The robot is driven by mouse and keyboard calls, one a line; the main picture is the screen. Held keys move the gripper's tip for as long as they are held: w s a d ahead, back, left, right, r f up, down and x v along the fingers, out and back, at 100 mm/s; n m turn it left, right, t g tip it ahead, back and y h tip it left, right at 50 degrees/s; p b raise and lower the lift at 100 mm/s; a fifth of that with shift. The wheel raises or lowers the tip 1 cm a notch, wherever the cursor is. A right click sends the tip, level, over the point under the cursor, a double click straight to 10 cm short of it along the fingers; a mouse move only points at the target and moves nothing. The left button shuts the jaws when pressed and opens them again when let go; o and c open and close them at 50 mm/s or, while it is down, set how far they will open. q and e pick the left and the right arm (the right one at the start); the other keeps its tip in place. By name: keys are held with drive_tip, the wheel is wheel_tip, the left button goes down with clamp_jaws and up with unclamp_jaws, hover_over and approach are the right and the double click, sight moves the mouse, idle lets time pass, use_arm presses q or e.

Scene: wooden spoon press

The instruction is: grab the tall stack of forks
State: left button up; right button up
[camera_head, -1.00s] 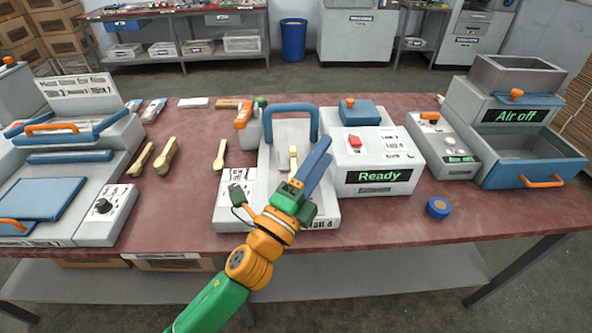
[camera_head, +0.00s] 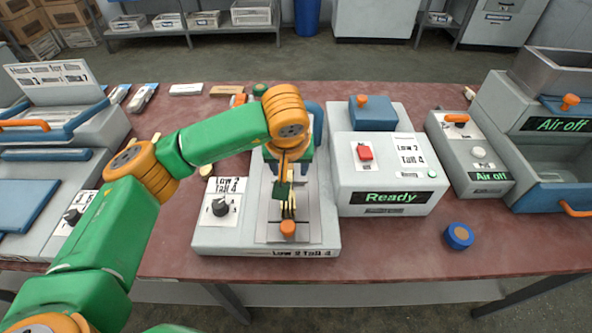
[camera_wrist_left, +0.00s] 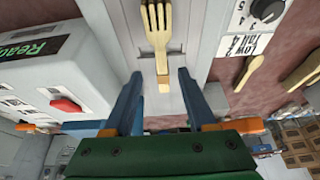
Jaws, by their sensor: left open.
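A pale wooden fork (camera_wrist_left: 158,30) lies on the grey press bed, tines toward the front; its tines also show in the head view (camera_head: 290,211). My left gripper (camera_wrist_left: 160,82) is open above the bed, its blue fingers on either side of the fork's handle end and apart from it. In the head view this gripper (camera_head: 286,175) points down over the press, its fingertips hidden. Two wooden pieces (camera_wrist_left: 250,72) (camera_wrist_left: 306,70) lie beside the press, partly cut off; I cannot tell their stack heights. My left arm covers most of them in the head view. My right gripper is not in view.
The press (camera_head: 320,235) has a dial (camera_head: 220,207) at its left. A control box (camera_head: 385,180) reading "Ready" stands close on its right. A blue round piece (camera_head: 458,236) lies farther right.

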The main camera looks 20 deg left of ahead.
sight(289, 179)
use_arm(q)
drive_tip(key=shift+s+a+f, duration=0.1)
drive_tip(key=shift+f, duration=0.15)
drive_tip(key=shift+a+f+p, duration=0.15)
drive_tip(key=shift+f+p, duration=0.75)
drive_tip(key=shift+p, duration=0.25)
drive_tip(key=x, duration=0.3)
drive_tip(key=shift+w+f, duration=0.3)
drive_tip(key=shift+w, duration=0.05)
drive_tip(key=shift+s+r, duration=0.15)
drive_tip(key=shift+s, duration=0.05)
clamp_jaws()
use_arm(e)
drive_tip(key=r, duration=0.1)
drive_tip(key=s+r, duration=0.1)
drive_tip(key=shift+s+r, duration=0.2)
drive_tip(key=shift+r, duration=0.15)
